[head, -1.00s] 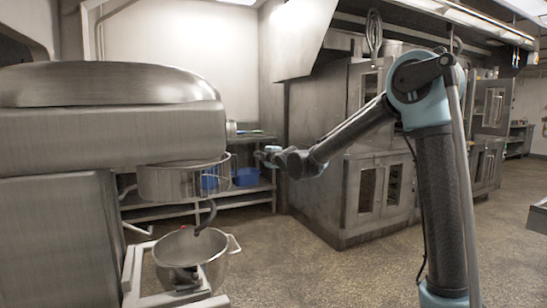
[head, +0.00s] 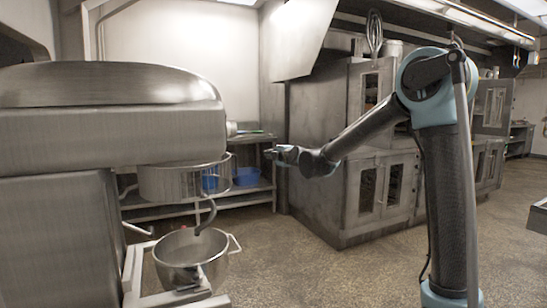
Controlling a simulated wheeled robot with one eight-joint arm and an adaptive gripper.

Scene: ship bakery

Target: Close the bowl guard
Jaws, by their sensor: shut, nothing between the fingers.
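The bowl guard (head: 165,183) is the round wire and metal cage under the head of the large steel mixer (head: 110,130) at the left. Its wires show on the right part, and its left part looks like solid metal. A dough hook (head: 206,216) hangs below it, down toward the steel bowl (head: 190,252). My gripper (head: 274,153) is to the right of the guard, apart from it, in free space. It is small in the picture, and its fingers appear together with nothing in them.
A steel shelf table (head: 255,190) with blue bins (head: 246,176) stands behind the mixer. Steel ovens (head: 350,190) stand behind my arm. The bowl's handle (head: 235,243) sticks out to the right. The floor (head: 300,270) in front of the ovens is clear.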

